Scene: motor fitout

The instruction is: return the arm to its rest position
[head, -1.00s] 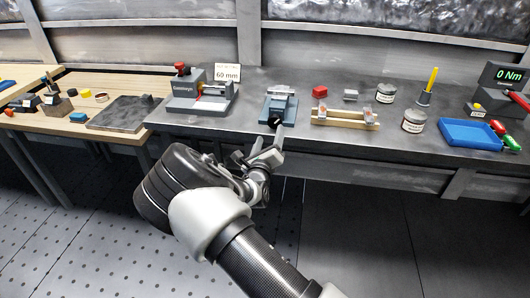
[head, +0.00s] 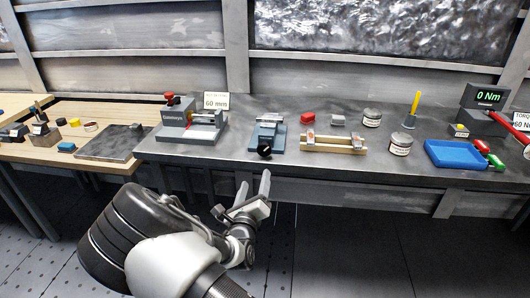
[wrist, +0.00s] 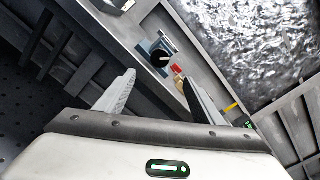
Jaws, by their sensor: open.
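My gripper (head: 252,190) is in front of the workbench's front edge in the head view, below the blue vise. Its two fingers are apart and nothing is between them. In the wrist view the two fingers (wrist: 158,92) also stand wide apart. Part of the bench with the vise (wrist: 162,55) shows beyond them. My arm is bent, with its elbow at the lower left of the head view.
The dark workbench (head: 330,172) carries a grey press (head: 190,125), the blue vise (head: 268,135), a wooden rack (head: 333,143), jars, a blue tray (head: 460,154) and a torque display (head: 487,97). A wooden table (head: 60,155) stands left. Floor in front is clear.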

